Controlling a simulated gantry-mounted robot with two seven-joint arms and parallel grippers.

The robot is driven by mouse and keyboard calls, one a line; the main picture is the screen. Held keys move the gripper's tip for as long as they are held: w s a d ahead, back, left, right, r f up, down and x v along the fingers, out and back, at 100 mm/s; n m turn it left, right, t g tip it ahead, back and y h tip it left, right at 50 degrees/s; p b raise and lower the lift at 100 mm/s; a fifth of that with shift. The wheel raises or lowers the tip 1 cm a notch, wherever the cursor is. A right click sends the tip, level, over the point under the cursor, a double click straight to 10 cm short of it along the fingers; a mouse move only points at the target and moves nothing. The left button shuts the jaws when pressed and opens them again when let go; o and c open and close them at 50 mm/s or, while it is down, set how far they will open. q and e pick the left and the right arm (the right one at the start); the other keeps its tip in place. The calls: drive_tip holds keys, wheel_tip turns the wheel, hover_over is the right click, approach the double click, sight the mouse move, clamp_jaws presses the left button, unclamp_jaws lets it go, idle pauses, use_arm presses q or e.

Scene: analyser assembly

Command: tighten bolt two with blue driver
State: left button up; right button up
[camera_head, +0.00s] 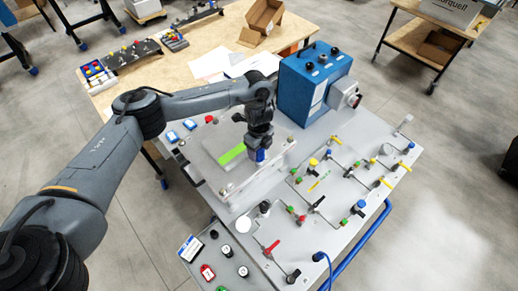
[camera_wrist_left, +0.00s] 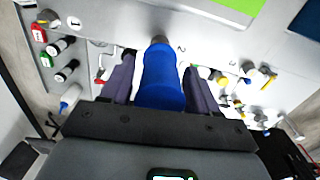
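My left gripper (camera_head: 259,152) is over the pale upright panel (camera_head: 243,196) of the analyser. In the left wrist view its two dark fingers (camera_wrist_left: 158,88) are on either side of the blue driver (camera_wrist_left: 163,82) and hold it. The driver also shows as a small blue piece (camera_head: 260,156) below the gripper in the head view. The driver's grey front end (camera_wrist_left: 160,41) is at the panel, just left of the printed number 2. Bolt two itself is hidden by the driver, and I cannot tell whether they touch. My right gripper is in neither view.
A blue box (camera_head: 308,85) stands behind the gripper at right. Valves and thin pipes cover the grey board (camera_head: 335,215) to the right. Red, black and green knobs (camera_head: 208,272) are at front left. A green strip (camera_head: 232,154) lies close left of the gripper.

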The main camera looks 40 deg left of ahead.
use_arm(q)
drive_tip(key=shift+p, duration=0.3)
idle(0.5)
drive_tip(key=shift+c, duration=0.3)
clamp_jaws()
drive_tip(key=shift+r, duration=0.1)
drive_tip(key=shift+r+p, duration=1.35)
drive_tip(key=shift+p, duration=0.15)
drive_tip(key=shift+r+p, duration=1.6)
drive_tip(key=shift+p, duration=0.1)
